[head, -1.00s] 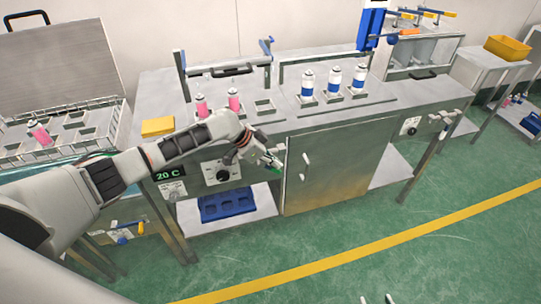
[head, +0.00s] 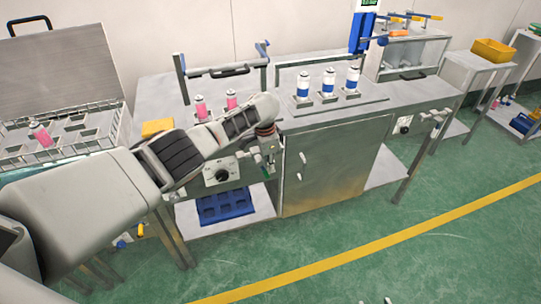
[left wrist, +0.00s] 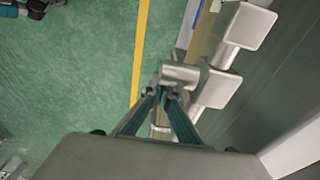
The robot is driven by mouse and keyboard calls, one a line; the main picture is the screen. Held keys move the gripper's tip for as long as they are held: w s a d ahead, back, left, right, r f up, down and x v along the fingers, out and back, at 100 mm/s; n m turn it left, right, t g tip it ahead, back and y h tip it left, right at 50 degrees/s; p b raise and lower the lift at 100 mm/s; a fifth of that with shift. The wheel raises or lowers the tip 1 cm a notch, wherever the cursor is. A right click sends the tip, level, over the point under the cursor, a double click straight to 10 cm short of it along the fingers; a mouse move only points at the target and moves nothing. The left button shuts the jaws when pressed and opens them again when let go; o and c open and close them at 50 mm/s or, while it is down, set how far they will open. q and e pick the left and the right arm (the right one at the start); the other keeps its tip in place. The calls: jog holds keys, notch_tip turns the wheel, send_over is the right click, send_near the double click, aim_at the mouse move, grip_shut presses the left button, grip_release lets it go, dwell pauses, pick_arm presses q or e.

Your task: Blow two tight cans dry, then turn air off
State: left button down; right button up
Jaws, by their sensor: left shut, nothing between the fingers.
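My left gripper (head: 269,165) is shut and empty in front of the bench, beside the dial panel. In the left wrist view its teal fingers (left wrist: 163,98) are at a metal cylinder (left wrist: 180,75); I cannot tell whether they touch it. Two pink cans (head: 201,108) (head: 231,100) stand upright on the left of the bench. Three blue-and-white cans (head: 303,86) (head: 328,82) (head: 353,79) stand in holders to their right. Another pink can (head: 40,135) leans in the wire basket (head: 20,158) at the far left. I cannot tell which valve is for air. My right gripper is not in view.
A black dial (head: 221,175) is on the bench front, left of a steel cabinet door (head: 320,170). A blue tray (head: 226,207) lies on the lower shelf. A yellow box (head: 157,128) sits at the bench's left end. The green floor in front is clear.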

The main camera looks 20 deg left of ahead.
pick_arm(q)
jog(key=b, duration=0.1)
jog(key=f+y+b, duration=0.1)
jog(key=shift+s+a+g+b, duration=0.2)
jog(key=shift+a+g+b, duration=0.05)
jog(key=shift+g+b, duration=0.15)
jog(key=shift+r, duration=0.1)
jog(key=shift+s+a+p, duration=0.1)
jog(key=shift+a+p, duration=0.1)
jog(key=shift+p, duration=0.1)
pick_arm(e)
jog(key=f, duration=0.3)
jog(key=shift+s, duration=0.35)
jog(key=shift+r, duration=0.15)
